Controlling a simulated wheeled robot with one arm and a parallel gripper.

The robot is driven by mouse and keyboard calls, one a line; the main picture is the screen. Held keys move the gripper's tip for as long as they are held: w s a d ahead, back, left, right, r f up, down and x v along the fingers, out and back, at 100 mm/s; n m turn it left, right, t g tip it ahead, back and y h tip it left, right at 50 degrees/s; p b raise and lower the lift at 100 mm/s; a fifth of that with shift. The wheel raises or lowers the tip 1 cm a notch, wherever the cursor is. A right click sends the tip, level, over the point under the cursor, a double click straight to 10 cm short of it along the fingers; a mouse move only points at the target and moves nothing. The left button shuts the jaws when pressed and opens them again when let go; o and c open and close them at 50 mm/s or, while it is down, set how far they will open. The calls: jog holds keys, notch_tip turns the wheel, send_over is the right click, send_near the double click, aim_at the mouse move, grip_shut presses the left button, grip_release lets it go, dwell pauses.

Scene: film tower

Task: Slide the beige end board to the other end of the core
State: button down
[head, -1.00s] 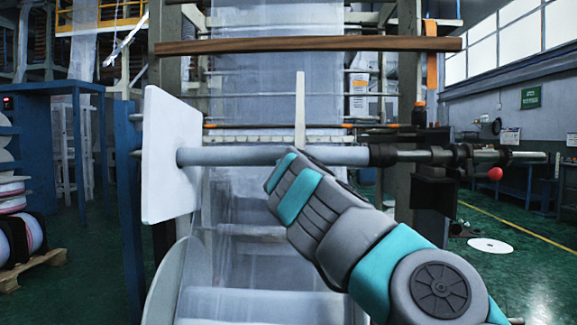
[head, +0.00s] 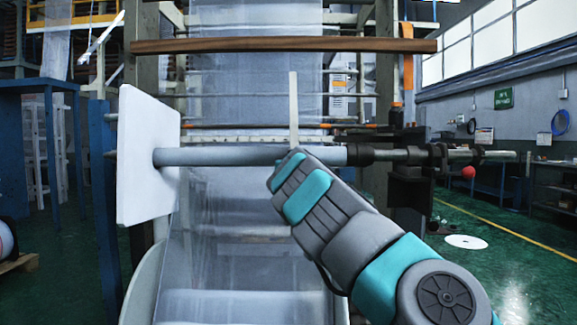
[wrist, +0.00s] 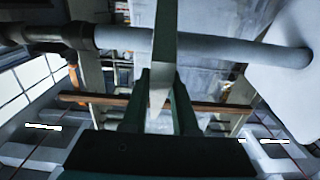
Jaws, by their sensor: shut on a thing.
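The beige end board (head: 293,105) shows almost edge-on as a thin upright strip at the pale grey core (head: 225,156), right of the core's middle. It also shows edge-on in the wrist view (wrist: 165,45). My gripper (head: 291,158) reaches up from the lower right to the board. Its fingertips are hidden in the head view. In the wrist view my gripper's fingers (wrist: 158,92) are shut on the board's edge. The core runs level, with a white board (head: 147,155) at its left end and a dark collar (head: 360,154) at its right end.
A metal shaft (head: 408,155) with clamps and a red knob (head: 468,172) continues right of the core. A wooden bar (head: 285,46) crosses above. Hazy film (head: 225,250) hangs behind the core. Between the beige board and the dark collar the core is bare.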

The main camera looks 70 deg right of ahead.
jog(key=s+d, duration=0.4)
jog(key=s, duration=0.7)
jog(key=shift+s+d, duration=0.2)
jog(key=shift+d, duration=0.15)
jog(key=shift+s, duration=0.1)
dwell(0.4)
jog(key=shift+s+d+f, duration=0.1)
jog(key=shift+s+d, duration=0.25)
jog(key=shift+s, duration=0.35)
jog(key=c, duration=0.6)
grip_release()
jog(key=shift+a, duration=0.15)
jog(key=b+v, duration=0.1)
jog(key=v, duration=0.6)
jog(key=shift+a, duration=0.25)
